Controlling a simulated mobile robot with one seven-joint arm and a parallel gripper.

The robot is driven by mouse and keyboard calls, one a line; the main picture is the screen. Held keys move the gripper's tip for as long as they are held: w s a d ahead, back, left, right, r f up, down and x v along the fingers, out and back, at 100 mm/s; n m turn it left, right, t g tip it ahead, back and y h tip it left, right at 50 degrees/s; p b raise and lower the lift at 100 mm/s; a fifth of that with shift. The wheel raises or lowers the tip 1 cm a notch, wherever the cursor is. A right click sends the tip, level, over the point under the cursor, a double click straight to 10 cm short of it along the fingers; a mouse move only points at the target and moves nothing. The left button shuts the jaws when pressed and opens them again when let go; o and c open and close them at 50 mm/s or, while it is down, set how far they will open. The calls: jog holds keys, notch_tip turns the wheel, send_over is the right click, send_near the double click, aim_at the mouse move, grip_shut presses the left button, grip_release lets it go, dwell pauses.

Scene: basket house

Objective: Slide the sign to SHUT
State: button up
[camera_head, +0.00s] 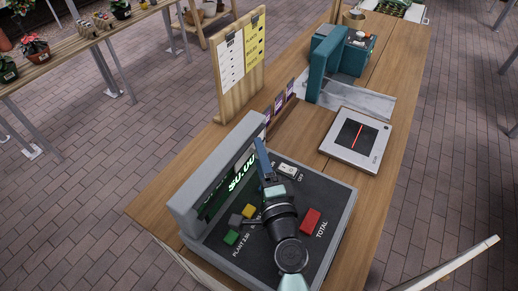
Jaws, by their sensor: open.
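No sign marked SHUT can be made out in the head camera view. The wrist hides part of the register's top. The gripper is nearer to me than the board and apart from it.
The register has a red TOTAL button (310,220), coloured keys and a white switch (288,170) marked OFF. Beyond it are a flat pad with a red line (357,138) and a teal machine (340,55). Small purple cards (280,102) stand beside the board.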

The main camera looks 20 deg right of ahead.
jog(key=shift+w, duration=0.5)
grip_shut()
